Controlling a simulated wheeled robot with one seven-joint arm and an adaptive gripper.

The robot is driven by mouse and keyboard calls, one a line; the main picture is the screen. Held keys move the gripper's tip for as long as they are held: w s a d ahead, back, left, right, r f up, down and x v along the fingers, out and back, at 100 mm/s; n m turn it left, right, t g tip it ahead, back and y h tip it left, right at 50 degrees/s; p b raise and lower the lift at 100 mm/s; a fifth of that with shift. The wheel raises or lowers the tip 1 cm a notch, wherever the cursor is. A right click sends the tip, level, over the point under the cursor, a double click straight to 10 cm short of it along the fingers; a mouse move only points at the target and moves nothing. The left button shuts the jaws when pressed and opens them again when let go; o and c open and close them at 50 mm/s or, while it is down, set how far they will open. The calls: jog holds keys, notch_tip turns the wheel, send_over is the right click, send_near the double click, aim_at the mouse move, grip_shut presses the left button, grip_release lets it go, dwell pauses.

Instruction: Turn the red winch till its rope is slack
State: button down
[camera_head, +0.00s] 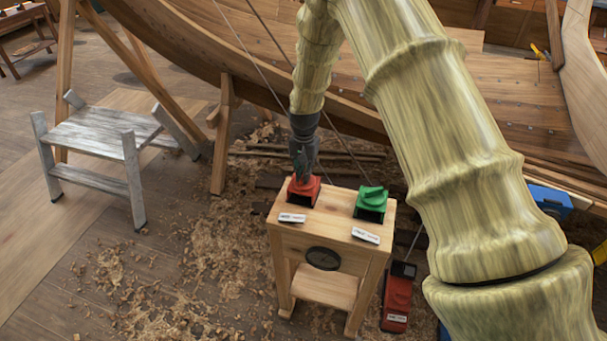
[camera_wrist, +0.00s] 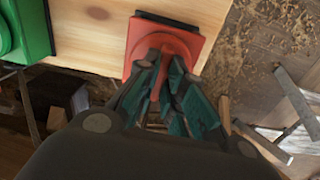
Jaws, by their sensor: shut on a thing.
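The red winch (camera_head: 304,190) stands on the left of a small wooden stand (camera_head: 328,214). A rope runs up from near it past the hull. My gripper (camera_head: 303,174) points down onto the winch from above and is shut on its top. In the wrist view the red winch (camera_wrist: 176,42) shows its square base and round top, with the green fingers of my gripper (camera_wrist: 165,62) closed around the raised part. The fingers hide much of that part. I cannot tell from these frames whether the rope is taut or slack.
A green winch (camera_head: 371,202) stands on the right of the same stand; it also shows in the wrist view (camera_wrist: 28,30). White labels lie before both winches. A grey step stool (camera_head: 100,140) stands left, a red tool (camera_head: 397,297) right. The wooden hull (camera_head: 230,45) rises behind.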

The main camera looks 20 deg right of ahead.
jog(key=shift+n, duration=0.6)
jog(key=c, duration=1.5)
grip_release()
notch_tip(320, 180, up, 12)
jog(key=shift+f, duration=0.1)
